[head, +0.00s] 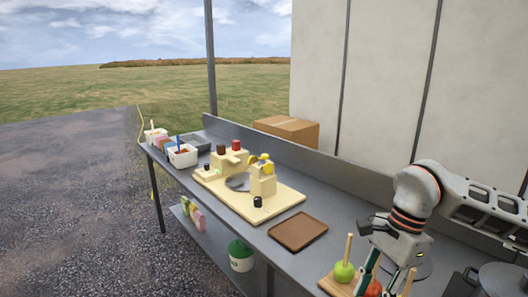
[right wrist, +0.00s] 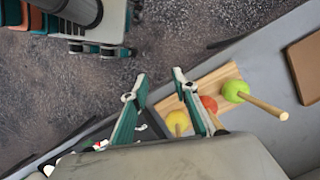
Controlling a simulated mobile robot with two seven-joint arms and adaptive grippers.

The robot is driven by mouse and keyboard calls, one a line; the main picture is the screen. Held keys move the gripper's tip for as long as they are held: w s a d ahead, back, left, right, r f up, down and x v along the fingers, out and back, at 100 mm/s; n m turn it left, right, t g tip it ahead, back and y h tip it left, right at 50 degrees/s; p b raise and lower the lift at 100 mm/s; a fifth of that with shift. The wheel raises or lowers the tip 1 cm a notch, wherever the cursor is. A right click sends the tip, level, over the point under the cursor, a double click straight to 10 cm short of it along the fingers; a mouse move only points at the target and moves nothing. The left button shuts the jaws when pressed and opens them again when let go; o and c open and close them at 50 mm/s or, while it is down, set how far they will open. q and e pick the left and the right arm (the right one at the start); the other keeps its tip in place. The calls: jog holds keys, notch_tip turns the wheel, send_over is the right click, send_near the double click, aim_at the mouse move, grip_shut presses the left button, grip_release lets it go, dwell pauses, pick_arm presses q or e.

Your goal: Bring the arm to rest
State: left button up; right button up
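My right gripper (head: 387,277) hangs above the front right of the counter, fingers pointing down. In the right wrist view its two fingers (right wrist: 160,78) stand apart with nothing between them. A wooden board (head: 328,284) with apples on sticks lies below and beside it. A green apple (head: 343,272) and a red apple (head: 373,288) show in the head view, the red one partly behind a finger. The right wrist view also shows a yellow apple (right wrist: 177,121), partly hidden by a finger. I cannot tell whether the fingers touch anything. My left gripper is not in view.
A brown tray (head: 298,231) lies left of the apples. Farther left are a cream board (head: 240,207) with a machine and white tubs (head: 183,156). A raised back edge (head: 300,165) runs along the counter. A green-and-white bucket (head: 241,256) stands on the lower shelf.

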jog(key=s+a+m+g+y, duration=0.15)
jog(key=s+a+y, duration=0.25)
jog(key=a, duration=0.6)
jog(key=s+a+m+g+y, duration=0.15)
jog(key=s+a+y, duration=0.25)
jog(key=a, duration=0.6)
jog(key=w+a+r+m+t+y, duration=0.1)
jog(key=a+r+m+t+y, duration=0.2)
jog(key=a+r+m+y, duration=0.45)
jog(key=w+d+f+m+t+h, duration=0.45)
jog(key=d+f+m+t, duration=0.35)
jog(key=m, duration=0.7)
jog(key=w+d+f+m+t+h, duration=0.3)
jog(key=w+d+f+m+t, duration=0.25)
jog(key=f+m+t, duration=0.7)
jog(key=s+d+f+m+g+h, duration=0.4)
jog(key=s+d+f+m, duration=0.2)
jog(key=s+f+m, duration=0.2)
jog(key=s+d+f+m+g+h, duration=0.4)
jog(key=s+d+f+m, duration=0.3)
jog(key=f, duration=0.6)
jog(key=shift+s+m+g+h, duration=0.35)
jog(key=shift+s+m+h, duration=0.05)
jog(key=shift+s, duration=0.5)
